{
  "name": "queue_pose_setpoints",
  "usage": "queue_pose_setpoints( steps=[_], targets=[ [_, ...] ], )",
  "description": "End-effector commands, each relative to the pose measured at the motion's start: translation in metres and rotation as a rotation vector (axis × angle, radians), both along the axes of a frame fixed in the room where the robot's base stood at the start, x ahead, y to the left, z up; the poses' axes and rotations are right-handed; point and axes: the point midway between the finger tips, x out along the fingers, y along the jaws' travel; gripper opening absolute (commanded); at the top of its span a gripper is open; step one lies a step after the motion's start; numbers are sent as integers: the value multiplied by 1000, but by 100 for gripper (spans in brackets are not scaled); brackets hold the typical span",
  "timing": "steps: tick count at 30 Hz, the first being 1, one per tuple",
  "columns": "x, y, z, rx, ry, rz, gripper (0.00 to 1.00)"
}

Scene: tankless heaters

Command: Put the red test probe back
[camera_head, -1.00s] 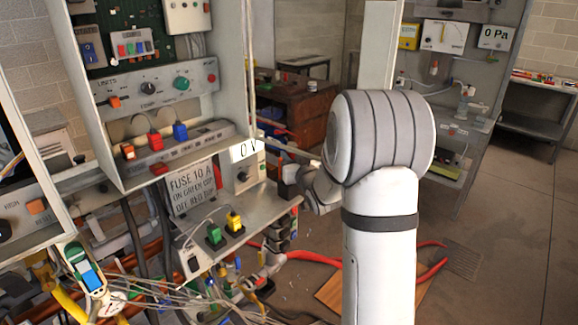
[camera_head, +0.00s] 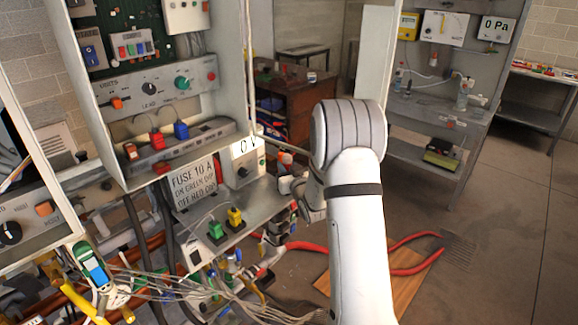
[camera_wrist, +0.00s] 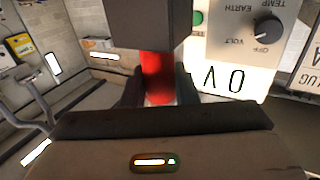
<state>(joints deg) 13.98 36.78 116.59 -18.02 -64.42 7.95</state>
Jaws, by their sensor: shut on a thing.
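The red test probe (camera_wrist: 158,78) stands between the two dark fingers of my gripper (camera_wrist: 158,92) in the wrist view, and the gripper is shut on it. A dark grey block (camera_wrist: 140,22) is at the probe's far end; I cannot tell whether they touch. The white meter reading 0 V (camera_wrist: 250,45) is just to the right, with a black dial and a green socket. In the head view the meter (camera_head: 242,160) sits on the bench shelf, and my gripper (camera_head: 288,182) is right beside it, partly hidden by my arm. A small red spot shows above the gripper there.
A fuse sign (camera_head: 193,185) stands left of the meter. Green (camera_head: 215,230) and yellow (camera_head: 235,217) plugs sit in front on the shelf. An open cabinet (camera_head: 160,95) rises above. Loose wires (camera_head: 190,285) and pipes crowd the lower left. Open floor lies to the right.

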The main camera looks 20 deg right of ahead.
Motion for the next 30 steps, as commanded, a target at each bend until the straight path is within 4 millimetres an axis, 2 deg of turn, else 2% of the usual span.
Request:
queue_pose_setpoints(
  steps=[7,8,16,26,30],
  targets=[
    [0,1,-4,0,0,1,12],
    [0,1,-4,0,0,1,27],
    [0,1,-3,0,1,1,48],
    [0,1,2,0,1,2,48],
    [-21,-1,-2,0,-1,0,48]
  ],
)
